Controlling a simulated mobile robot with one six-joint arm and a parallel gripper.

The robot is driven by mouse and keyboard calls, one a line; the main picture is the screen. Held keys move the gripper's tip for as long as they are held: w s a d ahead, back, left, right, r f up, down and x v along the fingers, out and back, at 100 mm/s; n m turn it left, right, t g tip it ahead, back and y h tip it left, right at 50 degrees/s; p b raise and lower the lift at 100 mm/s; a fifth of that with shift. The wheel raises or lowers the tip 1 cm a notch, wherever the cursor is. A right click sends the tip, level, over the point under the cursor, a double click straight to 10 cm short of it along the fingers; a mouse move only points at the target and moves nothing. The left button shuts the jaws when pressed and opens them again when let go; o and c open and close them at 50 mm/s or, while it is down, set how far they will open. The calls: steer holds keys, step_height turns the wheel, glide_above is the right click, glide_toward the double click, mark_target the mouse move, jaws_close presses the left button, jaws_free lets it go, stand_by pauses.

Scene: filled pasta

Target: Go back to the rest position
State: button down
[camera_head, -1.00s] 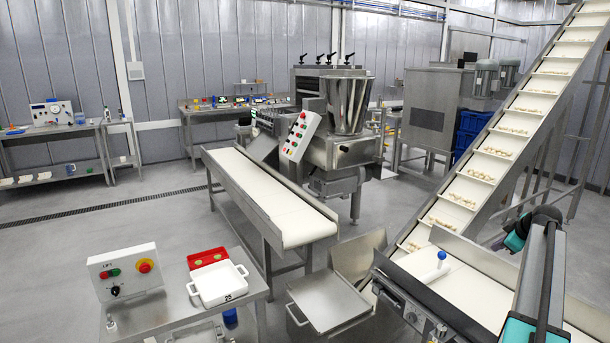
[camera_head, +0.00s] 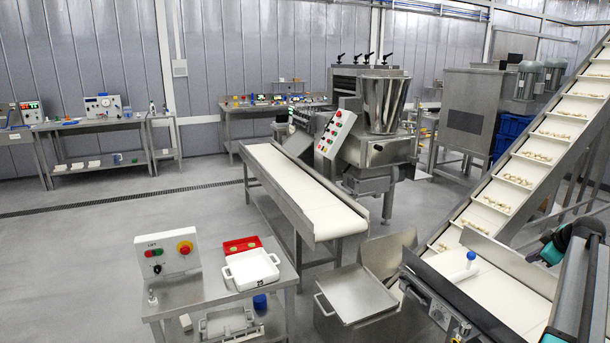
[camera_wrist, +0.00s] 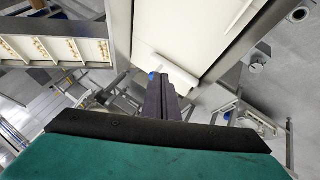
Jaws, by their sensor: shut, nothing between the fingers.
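My gripper (camera_wrist: 160,95) shows in the wrist view as a pair of dark fingers pressed together, with nothing visible between them. Beyond the fingertips lies a white tool with a blue end (camera_wrist: 152,76) on the white belt. The same tool (camera_head: 464,268) shows in the head view on the lower belt (camera_head: 505,280) of the inclined conveyor. In the head view only part of my arm shows at the lower right; the gripper itself is not seen there. The gap between the fingertips and the belt is hard to judge.
The inclined conveyor (camera_head: 497,190) carries pasta pieces up to the right. A steel bin (camera_head: 357,293) stands left of its lower end. A small steel table holds a control box (camera_head: 167,250), a white tray (camera_head: 251,270) and a red container (camera_head: 242,245). Floor (camera_head: 90,270) at left is clear.

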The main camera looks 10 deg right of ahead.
steer(key=w+a+f+n+g+y+b, duration=0.15)
steer(key=w+a+f, duration=0.35)
steer(key=a+f, duration=0.6)
steer(key=w+a+f+n+g+y, duration=0.15)
steer(key=w+a+f, duration=0.35)
steer(key=a+f, duration=0.6)
steer(key=s+a+f+n+g+y+b, duration=0.1)
steer(key=s+a+f, duration=0.3)
steer(key=a+f, duration=0.75)
steer(key=s+a+f+g+y+b, duration=0.15)
steer(key=s+a+f, duration=0.25)
steer(key=a+f, duration=0.75)
steer(key=s+a+f+g, duration=0.2)
steer(key=s+a+f, duration=0.2)
steer(key=s+a, duration=0.3)
steer(key=s+a+f+m+g+h+b, duration=0.1)
steer(key=s+a+f, duration=0.3)
steer(key=s+a, duration=0.25)
steer(key=s+a+f+g, duration=0.2)
steer(key=s+a+f, duration=0.35)
steer(key=s, duration=0.25)
steer(key=s+a+m+g+h, duration=0.1)
steer(key=s+m, duration=0.8)
steer(key=s, duration=1.2)
steer(key=shift+g+h+b, duration=0.35)
steer(key=shift+g+h, duration=0.5)
